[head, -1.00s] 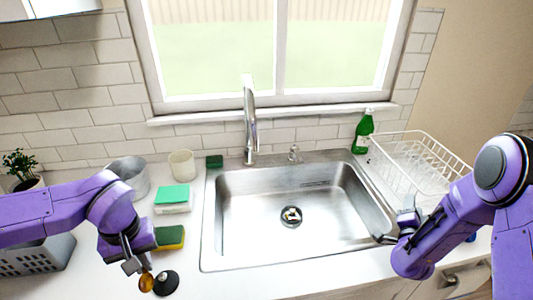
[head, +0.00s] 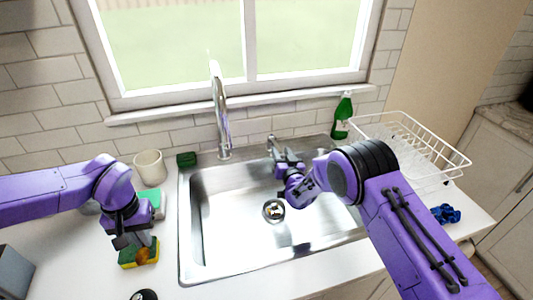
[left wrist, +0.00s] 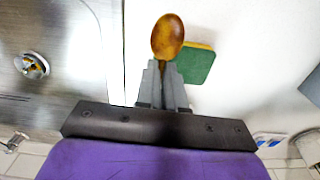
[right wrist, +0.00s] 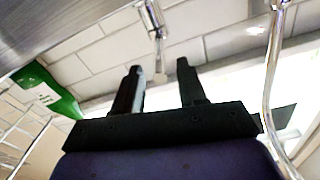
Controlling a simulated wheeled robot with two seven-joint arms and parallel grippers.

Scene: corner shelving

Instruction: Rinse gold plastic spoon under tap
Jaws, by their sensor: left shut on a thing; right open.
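The gold spoon (left wrist: 167,36) is clamped between the fingertips of my left gripper (left wrist: 165,72), with its bowl beyond the tips. In the head view the left gripper (head: 136,240) holds the spoon (head: 143,256) left of the sink, over the counter by a sponge. The tap (head: 221,115) rises behind the sink; I see no clear water stream. Its small separate handle (head: 271,143) stands to its right. My right gripper (head: 284,165) is over the sink's back edge near that handle. In the right wrist view the open fingers (right wrist: 162,75) point towards the handle (right wrist: 152,20); they look apart from it.
The steel sink (head: 187,235) has a drain in its floor. A yellow-green sponge (head: 127,256) and a cup (head: 149,165) are on the left counter. A green bottle (head: 342,115) and a white dish rack (head: 455,161) stand at the right. The tap spout (right wrist: 270,90) is beside my right gripper.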

